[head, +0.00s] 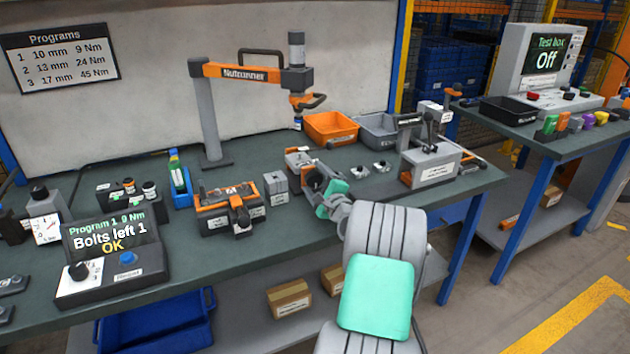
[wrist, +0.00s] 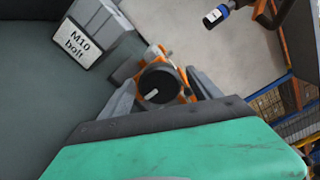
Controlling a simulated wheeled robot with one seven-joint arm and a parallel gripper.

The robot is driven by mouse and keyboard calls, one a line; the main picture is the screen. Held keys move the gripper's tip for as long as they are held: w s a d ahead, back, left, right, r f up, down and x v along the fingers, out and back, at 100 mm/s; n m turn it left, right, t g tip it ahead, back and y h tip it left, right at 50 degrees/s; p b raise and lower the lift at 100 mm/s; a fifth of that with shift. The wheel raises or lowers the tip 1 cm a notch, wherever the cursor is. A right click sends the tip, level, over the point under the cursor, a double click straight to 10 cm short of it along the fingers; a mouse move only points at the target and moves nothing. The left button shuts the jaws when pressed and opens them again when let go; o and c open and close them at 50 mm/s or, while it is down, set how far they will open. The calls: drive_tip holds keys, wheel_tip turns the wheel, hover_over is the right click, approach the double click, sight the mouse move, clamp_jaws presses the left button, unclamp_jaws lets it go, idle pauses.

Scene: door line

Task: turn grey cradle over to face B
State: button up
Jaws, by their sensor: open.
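A grey and orange unit (head: 298,157), which appears to be the grey cradle on its stand, is on the bench just beyond my gripper (head: 314,178). My arm partly hides it in the head view. In the wrist view a black round knob (wrist: 158,80) with a pale pointer faces me, with orange parts (wrist: 186,92) behind it. My gripper (wrist: 160,90) is open, with one finger on each side of the knob. I cannot tell whether the fingers touch it. No face letter is readable.
A grey box labelled M10 bolt (wrist: 83,42) stands close on the left. An orange clamp fixture (head: 230,207) is farther left, and a grey fixture (head: 432,165) stands right. The nutrunner (head: 297,80) hangs behind. An orange bin (head: 331,128) is at the back.

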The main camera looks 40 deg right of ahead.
drive_tip(key=v, duration=0.8)
